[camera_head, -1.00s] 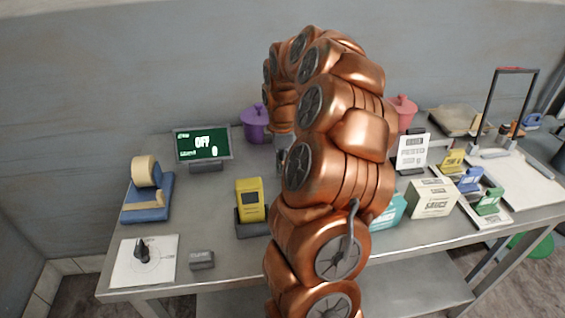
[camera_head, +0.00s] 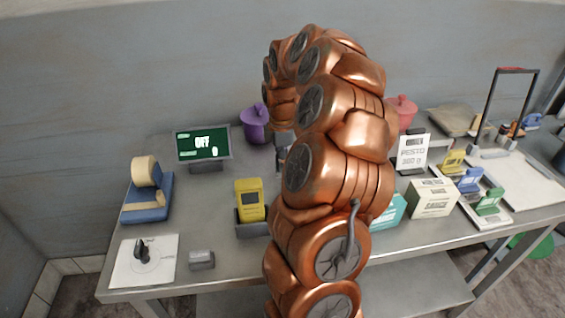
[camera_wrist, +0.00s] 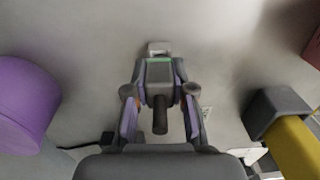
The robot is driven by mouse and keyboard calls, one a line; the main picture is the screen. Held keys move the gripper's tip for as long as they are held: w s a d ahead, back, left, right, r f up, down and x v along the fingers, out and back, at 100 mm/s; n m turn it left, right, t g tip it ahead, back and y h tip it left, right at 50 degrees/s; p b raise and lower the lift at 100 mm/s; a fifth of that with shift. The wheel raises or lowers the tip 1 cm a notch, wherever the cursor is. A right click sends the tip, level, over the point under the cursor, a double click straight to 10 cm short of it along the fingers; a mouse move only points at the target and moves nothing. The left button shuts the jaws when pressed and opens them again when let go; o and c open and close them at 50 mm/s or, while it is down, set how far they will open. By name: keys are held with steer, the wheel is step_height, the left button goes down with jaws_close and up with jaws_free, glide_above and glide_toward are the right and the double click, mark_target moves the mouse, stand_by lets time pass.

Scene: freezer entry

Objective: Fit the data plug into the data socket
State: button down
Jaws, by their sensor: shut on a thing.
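In the wrist view my gripper (camera_wrist: 160,108) is shut on a dark grey block with a green stripe and a black round stub, which I take to be the data plug (camera_wrist: 160,73). A small pale block (camera_wrist: 158,47) shows just beyond its far end; I cannot tell whether it is part of the plug or the data socket, nor whether they touch. In the head view my copper arm hides most of the gripper and the plug; only a grey bit of the gripper (camera_head: 283,150) shows.
A screen reading OFF (camera_head: 203,145) stands at the back left. A purple pot (camera_head: 254,124) is behind the gripper; it also shows in the wrist view (camera_wrist: 22,100). A yellow device (camera_head: 250,198) sits in a dark holder. Cartons (camera_head: 433,198) stand right of my arm.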

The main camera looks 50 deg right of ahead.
steer(key=shift+r, duration=0.85)
stand_by(1.1)
steer(key=shift+r+p, duration=1.1)
steer(key=shift+r, duration=1.55)
